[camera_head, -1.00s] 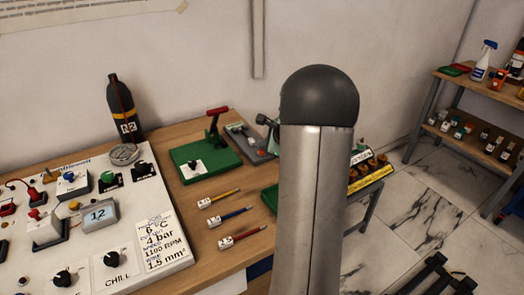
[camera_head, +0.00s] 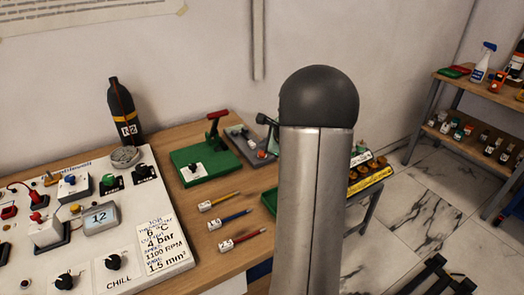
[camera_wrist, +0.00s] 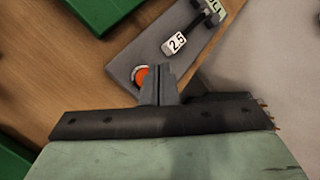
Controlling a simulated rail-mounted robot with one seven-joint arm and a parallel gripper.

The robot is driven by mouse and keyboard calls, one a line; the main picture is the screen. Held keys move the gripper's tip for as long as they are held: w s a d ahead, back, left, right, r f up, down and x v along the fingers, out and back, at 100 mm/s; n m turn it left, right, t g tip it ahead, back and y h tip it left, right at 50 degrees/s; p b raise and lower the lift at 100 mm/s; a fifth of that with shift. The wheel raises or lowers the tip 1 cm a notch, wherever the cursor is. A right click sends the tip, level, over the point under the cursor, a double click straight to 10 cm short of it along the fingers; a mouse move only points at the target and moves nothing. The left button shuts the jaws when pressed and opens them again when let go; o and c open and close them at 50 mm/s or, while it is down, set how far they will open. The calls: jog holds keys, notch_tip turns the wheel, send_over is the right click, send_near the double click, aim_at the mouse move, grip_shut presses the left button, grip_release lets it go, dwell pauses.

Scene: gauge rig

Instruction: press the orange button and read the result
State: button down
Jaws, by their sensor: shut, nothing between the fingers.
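The orange button (camera_wrist: 141,75) is round with a pale ring, on a grey base plate (camera_wrist: 128,58) in the wrist view. My gripper (camera_wrist: 165,70) is shut and empty, its fingertips in the picture just right of the button and partly over the plate. I cannot tell whether they touch the button. In the head view the grey plate (camera_head: 240,136) stands at the back of the bench, partly hidden by my arm, which also hides most of my gripper.
A green base with a red-handled lever (camera_head: 205,160) stands left of the grey plate. Several tagged pencil-like tools (camera_head: 228,220) lie in front. A white panel (camera_head: 180,255) with a 12 display fills the left, and a dark bottle (camera_head: 124,112) stands behind it.

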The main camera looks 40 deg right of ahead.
aim_at(265, 155)
jog(key=shift+r, duration=0.1)
jog(key=shift+r+p, duration=1.9)
jog(key=shift+r, duration=0.6)
jog(key=s+a+r+n+g+y, duration=0.15)
jog(key=a+n, duration=0.25)
jog(key=a, duration=0.4)
jog(key=s+a+n+g+y, duration=0.1)
jog(key=s+a+n, duration=0.25)
jog(key=a, duration=0.45)
jog(key=s+a+n+g+y, duration=0.1)
jog(key=s+a+n+g, duration=0.1)
jog(key=a+n, duration=0.45)
jog(key=s+a+n+g+h, duration=0.1)
jog(key=s+a+n, duration=0.3)
jog(key=s, duration=0.3)
jog(key=s+a+f+n+g+h, duration=0.1)
jog(key=s+a+n+g, duration=0.1)
jog(key=s+a+n, duration=0.2)
jog(key=s+a+f+n+g+h, duration=0.1)
jog(key=s+a+n, duration=0.3)
jog(key=s, duration=0.5)
jog(key=shift+s+f+n+h, duration=0.15)
jog(key=shift+s+n+h, duration=0.2)
jog(key=shift+h, duration=0.2)
